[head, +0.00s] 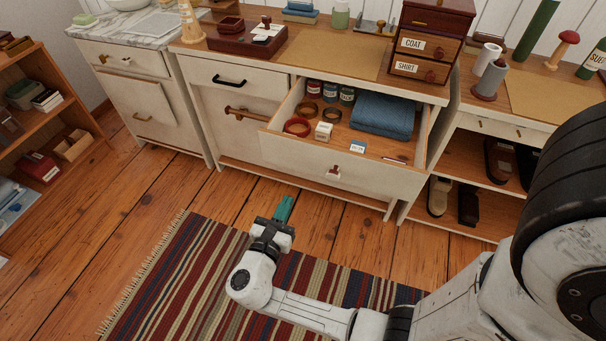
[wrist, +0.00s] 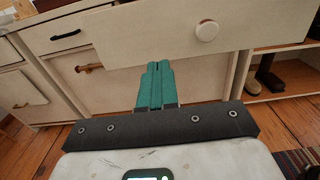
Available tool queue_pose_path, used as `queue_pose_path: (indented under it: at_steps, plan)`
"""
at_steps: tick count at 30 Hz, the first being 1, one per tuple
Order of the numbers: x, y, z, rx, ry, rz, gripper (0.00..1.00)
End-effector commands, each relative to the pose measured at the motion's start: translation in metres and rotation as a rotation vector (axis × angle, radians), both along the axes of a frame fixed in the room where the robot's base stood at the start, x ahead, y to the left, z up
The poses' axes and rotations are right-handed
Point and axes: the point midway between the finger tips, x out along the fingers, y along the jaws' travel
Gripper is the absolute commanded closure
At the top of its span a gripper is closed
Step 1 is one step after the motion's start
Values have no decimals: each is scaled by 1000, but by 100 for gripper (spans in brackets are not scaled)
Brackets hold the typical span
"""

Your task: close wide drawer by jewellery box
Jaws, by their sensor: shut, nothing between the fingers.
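The wide drawer (head: 300,161) is pulled out from the cream dresser, with a small knob on its front. It holds a folded blue cloth (head: 382,115), several jars, reddish rings and small boxes. The drawer front (wrist: 140,40) and its round knob (wrist: 207,30) also fill the upper wrist view. A dark red small chest (head: 435,18) with drawers labelled COAT and SHIRT stands on the dresser top above; I cannot tell whether it is the jewellery box. My gripper (head: 285,205) has its teal fingers shut and empty, low in front of the drawer and apart from it.
A striped rug (head: 215,270) lies on the wooden floor below my gripper. Another dresser drawer with a bar handle (head: 228,80) is at left. Open shelves with shoes (head: 440,195) stand at right, and a wooden shelf unit (head: 75,120) at far left.

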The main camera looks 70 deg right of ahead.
Motion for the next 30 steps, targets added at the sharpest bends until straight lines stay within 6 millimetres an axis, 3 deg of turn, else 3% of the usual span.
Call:
queue_pose_path:
  at_steps: [18, 24, 30]
  plan:
    - [7, -110, 1, 2, -5, -7, 100]
    - [9, -129, 1, 2, -5, -5, 100]
    - [9, -134, 1, 3, -6, -3, 100]
